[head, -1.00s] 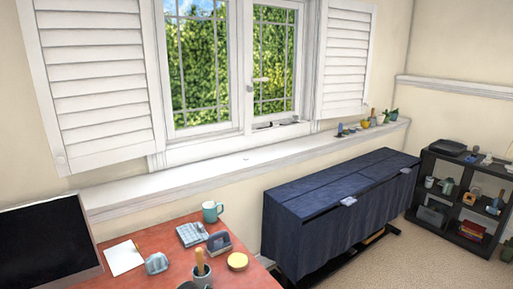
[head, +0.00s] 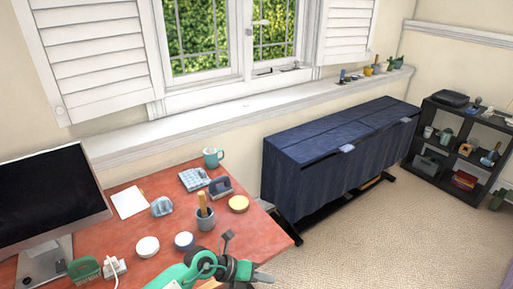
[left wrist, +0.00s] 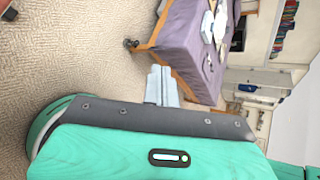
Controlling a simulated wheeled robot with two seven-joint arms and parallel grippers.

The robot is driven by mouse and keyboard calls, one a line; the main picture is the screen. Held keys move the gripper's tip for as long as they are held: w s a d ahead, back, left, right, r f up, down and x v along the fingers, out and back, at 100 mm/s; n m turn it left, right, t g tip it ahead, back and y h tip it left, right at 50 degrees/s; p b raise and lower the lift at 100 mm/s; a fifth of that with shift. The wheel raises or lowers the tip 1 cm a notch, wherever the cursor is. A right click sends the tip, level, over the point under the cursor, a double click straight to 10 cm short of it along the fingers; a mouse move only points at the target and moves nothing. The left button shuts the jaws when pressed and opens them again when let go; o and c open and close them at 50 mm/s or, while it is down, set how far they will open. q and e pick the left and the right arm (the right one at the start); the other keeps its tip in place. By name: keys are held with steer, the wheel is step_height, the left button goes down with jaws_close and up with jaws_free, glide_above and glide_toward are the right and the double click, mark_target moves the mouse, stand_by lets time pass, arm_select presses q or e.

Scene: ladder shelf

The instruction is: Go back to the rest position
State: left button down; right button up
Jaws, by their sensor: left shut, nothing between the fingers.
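My left gripper (head: 266,277) shows at the bottom of the head view, at the end of my green arm, over the near right edge of the red desk (head: 240,238). Its grey fingers are together with nothing between them and point right. In the left wrist view the fingers (left wrist: 160,86) stick out past the dark grey palm, shut and empty, with carpet and a cloth-covered table behind them. My right gripper is in no view.
On the desk stand a monitor (head: 45,200), a pen cup (head: 205,218), a teal mug (head: 212,157) and several small things. A dark-blue covered cabinet (head: 335,150) and a black shelf (head: 465,150) stand beyond. Carpet (head: 400,240) at right is clear. The left wrist view shows a purple-covered table (left wrist: 185,40).

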arm_select(q)
step_height(320, 180, up, 12)
steer(key=d+n+t+h, duration=0.2)
steer(key=n+t+h, duration=0.4)
steer(key=n, duration=0.1)
steer(key=w+a+r+n+t+y, duration=0.2)
steer(key=a+r+n+t+y, duration=0.3)
steer(key=a+n+t, duration=0.45)
steer(key=a+f+n+t+y, duration=0.2)
steer(key=a+f+n+y, duration=0.2)
steer(key=a+n+y, duration=0.75)
steer(key=s+a+f+n+g+y, duration=0.3)
steer(key=s+a+f+n+g, duration=0.2)
steer(key=s+f+n+g, duration=0.25)
steer(key=s+a+f+n+g+h, duration=0.1)
steer(key=s+f+g, duration=0.3)
steer(key=s, duration=0.5)
steer(key=s+f+n+g+h, duration=0.1)
steer(key=s+f+n+g, duration=0.2)
steer(key=s, duration=0.7)
step_height(320, 180, down, 32)
steer(key=r+m+g, duration=0.1)
steer(key=m+g, duration=0.1)
steer(key=s+a+f, duration=0.1)
steer(key=s+f, duration=0.8)
steer(key=f, duration=0.1)
steer(key=s+a+f+g, duration=0.1)
steer(key=s+a+f, duration=0.1)
steer(key=s+f, duration=0.8)
steer(key=shift+a, duration=0.25)
